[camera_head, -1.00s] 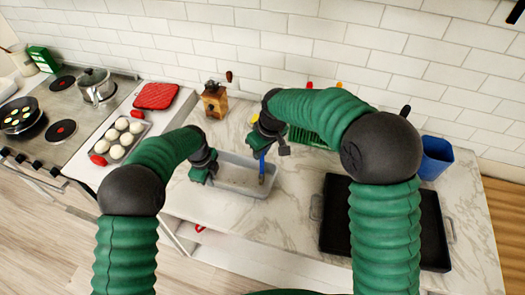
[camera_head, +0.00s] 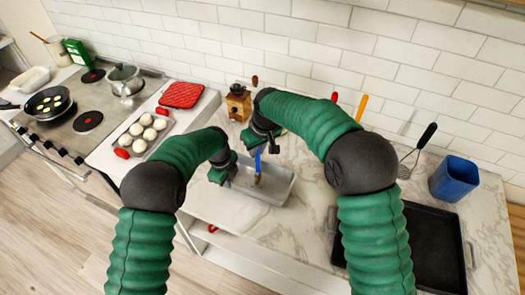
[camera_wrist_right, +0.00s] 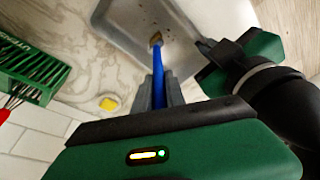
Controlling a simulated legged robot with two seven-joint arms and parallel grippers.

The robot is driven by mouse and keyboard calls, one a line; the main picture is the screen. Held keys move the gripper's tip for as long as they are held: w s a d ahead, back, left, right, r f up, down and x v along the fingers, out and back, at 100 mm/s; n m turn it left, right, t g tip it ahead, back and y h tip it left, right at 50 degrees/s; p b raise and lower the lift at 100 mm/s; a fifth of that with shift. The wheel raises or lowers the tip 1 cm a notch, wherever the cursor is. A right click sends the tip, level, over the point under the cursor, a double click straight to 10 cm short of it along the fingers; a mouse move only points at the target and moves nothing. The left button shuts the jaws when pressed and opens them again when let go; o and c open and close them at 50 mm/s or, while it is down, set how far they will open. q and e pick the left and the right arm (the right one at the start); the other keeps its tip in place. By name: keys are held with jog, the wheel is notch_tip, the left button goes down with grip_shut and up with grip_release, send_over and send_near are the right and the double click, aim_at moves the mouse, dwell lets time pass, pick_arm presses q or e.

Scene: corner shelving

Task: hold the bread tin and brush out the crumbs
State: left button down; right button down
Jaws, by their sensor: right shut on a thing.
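The grey bread tin (camera_head: 281,190) lies on the marble counter, open side up. Small dark crumbs show on its floor in the right wrist view. My right gripper (camera_head: 262,143) is above the tin, shut on the blue handle of a brush (camera_wrist_right: 158,62). The brush points down, bristles inside the tin near its floor; whether they touch it is unclear. My left gripper (camera_head: 221,172) is at the tin's left end. It shows beside the tin's rim in the right wrist view (camera_wrist_right: 207,48), but whether its fingers are closed on the wall is hidden.
A wooden grinder (camera_head: 238,103) stands behind the tin. A green rack (camera_wrist_right: 30,72) shows in the wrist view. A tray of buns (camera_head: 143,132) is left.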

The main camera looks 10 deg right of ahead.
jog(key=a, duration=0.1)
jog(key=w+a, duration=0.2)
jog(key=a, duration=0.1)
jog(key=shift+w+a, duration=0.1)
jog(key=shift+w, duration=0.15)
notch_tip(320, 180, up, 10)
jog(key=shift+r, duration=0.15)
dwell(0.6)
jog(key=s+d, duration=0.5)
jog(key=s, duration=0.1)
notch_tip(320, 180, down, 9)
jog(key=shift+a, duration=0.3)
dwell(0.5)
